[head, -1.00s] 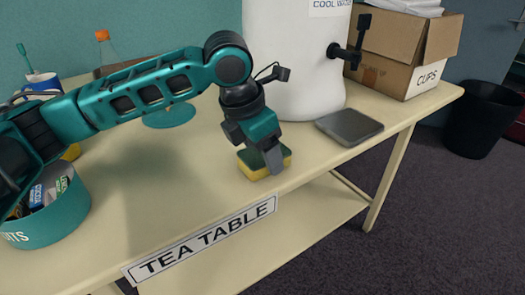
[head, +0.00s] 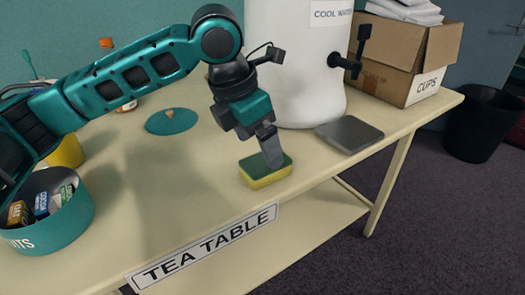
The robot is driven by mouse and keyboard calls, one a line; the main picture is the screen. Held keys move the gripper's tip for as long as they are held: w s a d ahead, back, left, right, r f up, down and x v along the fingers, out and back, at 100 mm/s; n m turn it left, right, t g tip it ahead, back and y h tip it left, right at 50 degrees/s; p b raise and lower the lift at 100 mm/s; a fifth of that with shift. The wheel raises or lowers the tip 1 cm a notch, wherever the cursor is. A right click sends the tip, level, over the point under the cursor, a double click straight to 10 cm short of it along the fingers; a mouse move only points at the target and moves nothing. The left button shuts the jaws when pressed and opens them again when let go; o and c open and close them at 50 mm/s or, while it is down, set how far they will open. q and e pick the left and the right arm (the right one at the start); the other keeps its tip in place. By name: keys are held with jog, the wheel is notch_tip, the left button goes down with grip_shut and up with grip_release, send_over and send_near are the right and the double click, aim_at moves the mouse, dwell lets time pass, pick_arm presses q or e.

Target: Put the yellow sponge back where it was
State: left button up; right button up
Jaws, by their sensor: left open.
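The yellow sponge (head: 262,177) with a dark green top lies on the tea table (head: 190,205), near its front edge. It is to the left of the grey flat pad under the cooler's tap. My left gripper (head: 272,158) is directly above the sponge, pointing down, with its visible finger overlapping the sponge's back right part in the picture. I cannot tell whether the finger touches it. The jaws are open, and the far finger is mostly hidden. My right gripper is out of view.
A grey pad (head: 349,134) lies below the tap of the white cooler (head: 302,75). A cardboard box (head: 405,55) stands at the back right. A teal tin (head: 62,222) with packets is at the left, its lid (head: 171,122) lying behind. A dark bin (head: 478,122) stands on the floor.

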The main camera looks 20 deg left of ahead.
aim_at(250, 167)
pick_arm(q)
jog(key=p+v, duration=0.1)
jog(key=v, duration=0.5)
jog(key=shift+r, duration=0.3)
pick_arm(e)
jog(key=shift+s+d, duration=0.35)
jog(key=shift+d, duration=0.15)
pick_arm(q)
jog(key=shift+s+a, duration=0.1)
jog(key=shift+s, duration=0.05)
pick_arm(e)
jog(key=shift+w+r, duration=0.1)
